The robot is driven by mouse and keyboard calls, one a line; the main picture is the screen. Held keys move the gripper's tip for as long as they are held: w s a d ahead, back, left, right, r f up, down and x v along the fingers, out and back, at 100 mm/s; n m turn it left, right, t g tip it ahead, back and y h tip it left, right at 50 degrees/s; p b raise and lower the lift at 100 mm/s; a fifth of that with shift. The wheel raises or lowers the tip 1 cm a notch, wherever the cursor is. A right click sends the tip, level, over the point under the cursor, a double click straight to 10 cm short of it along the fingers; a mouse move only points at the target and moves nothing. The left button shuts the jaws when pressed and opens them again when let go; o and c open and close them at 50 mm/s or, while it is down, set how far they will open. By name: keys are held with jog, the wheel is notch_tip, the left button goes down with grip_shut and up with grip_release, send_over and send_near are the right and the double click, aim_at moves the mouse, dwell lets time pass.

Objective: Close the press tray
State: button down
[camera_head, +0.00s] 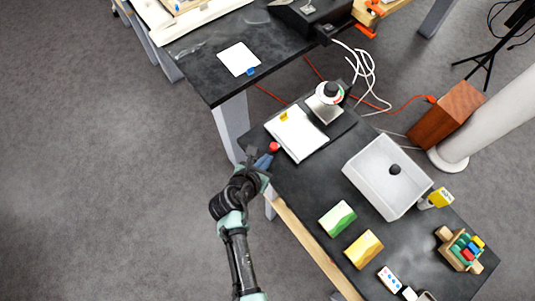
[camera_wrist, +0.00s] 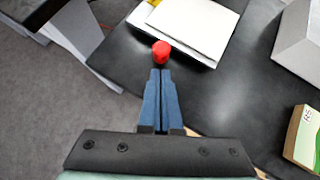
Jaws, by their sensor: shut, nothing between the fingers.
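The press stands on the black table with a round dial and black knob (camera_head: 331,90) at its back. Its white press tray (camera_head: 300,139) sticks out from it toward my gripper, and also shows in the wrist view (camera_wrist: 195,27). A red knob (camera_head: 274,147) is at the tray's near edge; the wrist view shows it too (camera_wrist: 161,49). My gripper (camera_head: 266,160) has blue fingers, pressed together and empty. Its fingertips (camera_wrist: 161,70) are right at the red knob; I cannot tell whether they touch it.
A grey bin (camera_head: 365,181) with a black knob stands right of the press. A green box (camera_head: 337,218) and a yellow box (camera_head: 363,249) lie near the table's front edge. A wooden rack (camera_head: 460,249) holds coloured blocks. Another dark table (camera_head: 200,75) is behind.

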aim_at(301, 132)
jog(key=shift+w+d, duration=0.25)
jog(key=shift+w, duration=0.3)
jog(key=w+d, duration=0.2)
jog(key=w+d+p, duration=0.1)
jog(key=w+d, duration=0.1)
jog(key=d, duration=0.1)
jog(key=w+d, duration=0.2)
jog(key=d, duration=0.1)
jog(key=shift+d+p, duration=0.15)
jog(key=shift+p, duration=0.25)
jog(key=shift+w+d+r, duration=0.1)
jog(key=shift+d+r, duration=0.05)
